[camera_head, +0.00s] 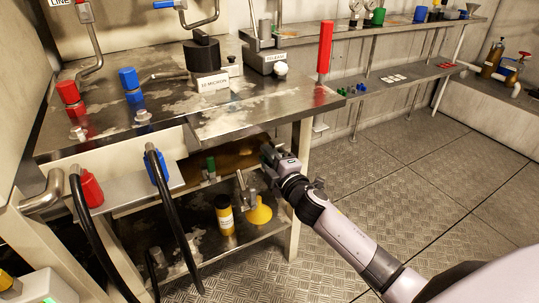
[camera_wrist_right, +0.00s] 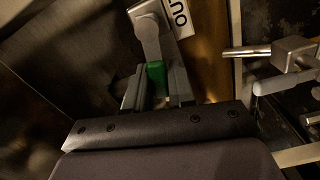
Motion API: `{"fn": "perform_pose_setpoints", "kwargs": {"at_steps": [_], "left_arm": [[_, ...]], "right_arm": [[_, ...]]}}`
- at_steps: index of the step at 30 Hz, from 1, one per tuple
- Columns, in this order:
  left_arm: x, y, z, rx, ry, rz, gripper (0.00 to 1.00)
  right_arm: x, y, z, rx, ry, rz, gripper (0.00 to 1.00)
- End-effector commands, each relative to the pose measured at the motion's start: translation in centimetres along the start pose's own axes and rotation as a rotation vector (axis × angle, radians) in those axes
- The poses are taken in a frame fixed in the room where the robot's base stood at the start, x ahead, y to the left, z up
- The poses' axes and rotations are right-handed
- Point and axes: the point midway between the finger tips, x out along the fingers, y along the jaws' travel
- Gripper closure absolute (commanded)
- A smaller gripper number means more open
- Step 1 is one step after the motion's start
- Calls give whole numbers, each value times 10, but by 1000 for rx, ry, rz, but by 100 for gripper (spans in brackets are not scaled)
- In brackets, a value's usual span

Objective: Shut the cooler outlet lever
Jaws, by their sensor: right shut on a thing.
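My right gripper (camera_head: 268,154) reaches under the front right part of the metal bench. In the right wrist view its two fingers (camera_wrist_right: 159,92) are shut on a lever with a green grip (camera_wrist_right: 156,76). The lever's grey metal arm (camera_wrist_right: 150,40) runs up from the grip to a pivot beside a white label (camera_wrist_right: 176,18) with partly visible dark letters. In the head view the fingertips and the held grip are hidden under the bench edge. My left gripper is in neither view.
The bench top (camera_head: 160,125) overhangs my right gripper. A grey metal fitting (camera_wrist_right: 290,55) lies to the right in the wrist view. A yellow funnel (camera_head: 260,212) and a yellow-black bottle (camera_head: 225,215) stand below. Black hoses (camera_head: 180,225) hang at left. The floor at right is clear.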

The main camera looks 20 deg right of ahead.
Motion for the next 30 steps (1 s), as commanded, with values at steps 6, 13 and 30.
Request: {"fn": "perform_pose_setpoints", "kwargs": {"at_steps": [6, 13, 30], "left_arm": [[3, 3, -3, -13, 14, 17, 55], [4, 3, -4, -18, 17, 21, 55], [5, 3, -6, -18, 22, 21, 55]], "right_arm": [[0, -8, 0, -116, 1, -1, 100], [0, -10, 1, -176, 1, -2, 100], [0, -11, 1, -188, 1, -2, 55]]}}
